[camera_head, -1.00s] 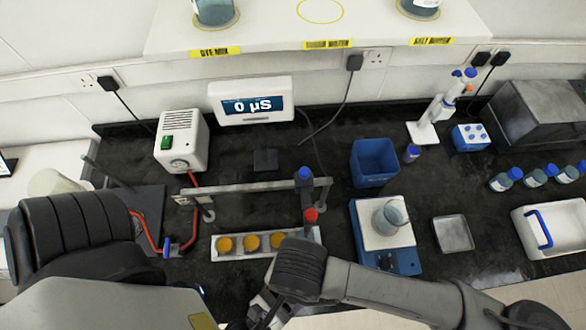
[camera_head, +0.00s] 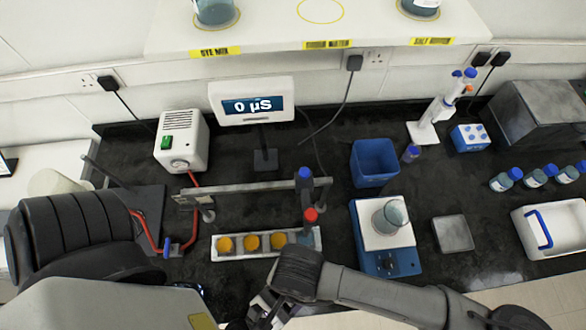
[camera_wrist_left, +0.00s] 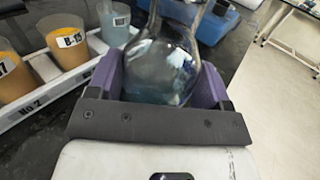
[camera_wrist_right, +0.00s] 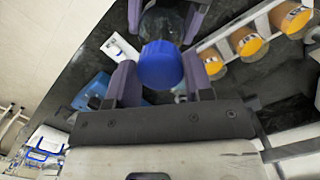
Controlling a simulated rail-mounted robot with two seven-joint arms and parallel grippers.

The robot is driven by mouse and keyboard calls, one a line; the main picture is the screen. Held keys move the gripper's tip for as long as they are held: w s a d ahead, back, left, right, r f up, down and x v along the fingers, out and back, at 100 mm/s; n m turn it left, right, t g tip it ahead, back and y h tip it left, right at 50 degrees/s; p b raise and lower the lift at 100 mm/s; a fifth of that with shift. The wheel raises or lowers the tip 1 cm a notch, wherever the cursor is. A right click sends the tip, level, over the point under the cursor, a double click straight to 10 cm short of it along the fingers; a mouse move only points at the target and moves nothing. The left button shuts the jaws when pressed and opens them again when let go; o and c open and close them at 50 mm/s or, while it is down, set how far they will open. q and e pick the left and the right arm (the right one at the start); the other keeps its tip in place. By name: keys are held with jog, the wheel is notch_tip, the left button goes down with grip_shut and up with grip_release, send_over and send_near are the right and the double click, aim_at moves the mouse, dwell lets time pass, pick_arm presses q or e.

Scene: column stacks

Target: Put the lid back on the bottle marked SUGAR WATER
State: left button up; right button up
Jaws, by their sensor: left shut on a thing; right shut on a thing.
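The bottle (camera_wrist_left: 160,68) is clear glass with bluish liquid, between the purple fingers of my left gripper (camera_wrist_left: 158,80) in the left wrist view. My left gripper is shut on it. No label text is readable on it. The lid (camera_wrist_right: 160,66) is a round blue cap between the fingers of my right gripper (camera_wrist_right: 161,78), which is shut on it. A dark glassy shape shows just beyond the lid in the right wrist view; I cannot tell whether the two touch. In the head view my right arm covers most of the area around the grippers.
The shelf has an empty yellow ring (camera_head: 321,10) between two bottles. A rack (camera_head: 226,255) of orange cups, a hotplate (camera_head: 368,258) with a flask (camera_head: 389,216), and a blue bin (camera_head: 374,163) stand on the dark bench. A white tray (camera_head: 550,208) lies at the right.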

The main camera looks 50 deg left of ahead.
jog(key=shift+f, duration=0.15)
dwell(0.4)
jog(key=shift+f, duration=0.7)
jog(key=shift+f, duration=0.55)
